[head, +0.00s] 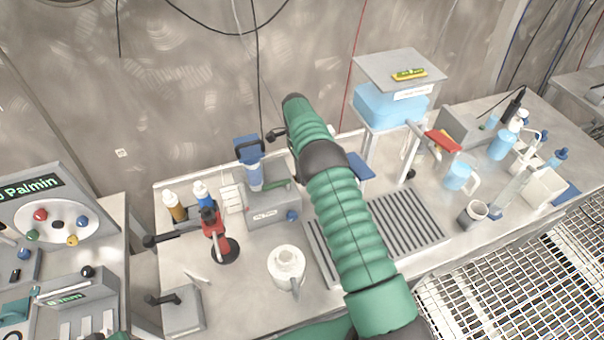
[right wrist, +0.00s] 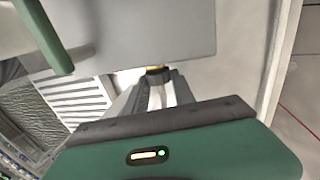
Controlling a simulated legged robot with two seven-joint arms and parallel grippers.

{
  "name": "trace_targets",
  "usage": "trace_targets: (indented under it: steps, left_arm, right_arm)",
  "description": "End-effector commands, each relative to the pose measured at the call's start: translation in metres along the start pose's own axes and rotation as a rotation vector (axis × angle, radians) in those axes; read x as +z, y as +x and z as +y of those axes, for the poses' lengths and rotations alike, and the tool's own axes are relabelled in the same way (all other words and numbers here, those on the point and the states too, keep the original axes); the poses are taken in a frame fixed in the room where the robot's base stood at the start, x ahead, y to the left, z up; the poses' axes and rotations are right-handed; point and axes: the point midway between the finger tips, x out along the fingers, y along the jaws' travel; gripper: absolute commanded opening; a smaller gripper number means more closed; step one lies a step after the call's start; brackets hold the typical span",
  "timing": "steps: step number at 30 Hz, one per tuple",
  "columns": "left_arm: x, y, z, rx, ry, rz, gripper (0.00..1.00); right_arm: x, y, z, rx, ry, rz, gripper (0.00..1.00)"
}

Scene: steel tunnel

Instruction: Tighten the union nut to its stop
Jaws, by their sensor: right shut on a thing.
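In the right wrist view my right gripper (right wrist: 157,88) is shut on a small fitting at the edge of a grey panel (right wrist: 150,30). A narrow brass-coloured band with a dark ring (right wrist: 157,70) shows just beyond the fingertips. It looks like the union nut, but the fingers hide most of it. I cannot tell how far it is turned. In the head view my right arm covers the middle of the bench, and its gripper and the nut are hidden. My left gripper is not in view; only bits of green arm show at the bottom edge.
A grey box (head: 272,209) with a blue cartridge (head: 250,172) stands left of my arm. A slatted grating (head: 405,222) lies right of the arm. A blue tank (head: 390,105) stands behind.

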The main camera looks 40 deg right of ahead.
Motion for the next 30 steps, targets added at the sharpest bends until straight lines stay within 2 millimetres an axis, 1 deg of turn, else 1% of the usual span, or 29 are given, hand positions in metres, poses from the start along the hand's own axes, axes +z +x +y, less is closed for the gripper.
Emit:
trace_targets:
  steps: [1, 2, 3, 8, 16, 18, 20, 25, 27, 30]
  left_arm:
    - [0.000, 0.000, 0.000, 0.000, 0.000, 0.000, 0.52]
    - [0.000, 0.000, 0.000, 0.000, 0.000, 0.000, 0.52]
    - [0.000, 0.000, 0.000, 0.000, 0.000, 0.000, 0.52]
    - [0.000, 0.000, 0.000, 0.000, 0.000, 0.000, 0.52]
    - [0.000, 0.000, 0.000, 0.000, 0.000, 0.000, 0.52]
    - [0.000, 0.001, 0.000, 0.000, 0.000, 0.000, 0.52]
    - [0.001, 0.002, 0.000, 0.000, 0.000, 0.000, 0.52]
    - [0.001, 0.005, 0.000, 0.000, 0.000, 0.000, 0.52]
    - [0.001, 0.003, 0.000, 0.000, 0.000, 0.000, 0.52]
    - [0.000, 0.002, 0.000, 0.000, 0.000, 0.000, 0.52]
  right_arm:
    - [0.002, -0.004, -0.003, -0.015, -0.003, -0.002, 0.00]
    - [0.002, -0.004, -0.003, -0.015, -0.003, -0.002, 0.00]
    - [0.002, -0.004, -0.004, -0.015, -0.003, -0.002, 0.32]
    - [0.002, -0.004, -0.003, -0.012, -0.003, -0.002, 0.52]
    - [0.001, -0.002, -0.001, -0.007, -0.002, -0.002, 0.52]
    - [0.001, -0.006, -0.002, -0.008, -0.002, -0.002, 0.52]
    - [0.001, -0.013, -0.003, -0.010, -0.003, -0.001, 0.52]
    - [0.001, -0.049, -0.004, -0.012, -0.004, -0.001, 0.52]
    - [0.001, -0.061, -0.004, -0.009, -0.002, -0.002, 0.52]
    - [0.001, -0.071, -0.004, -0.008, -0.003, -0.002, 0.52]
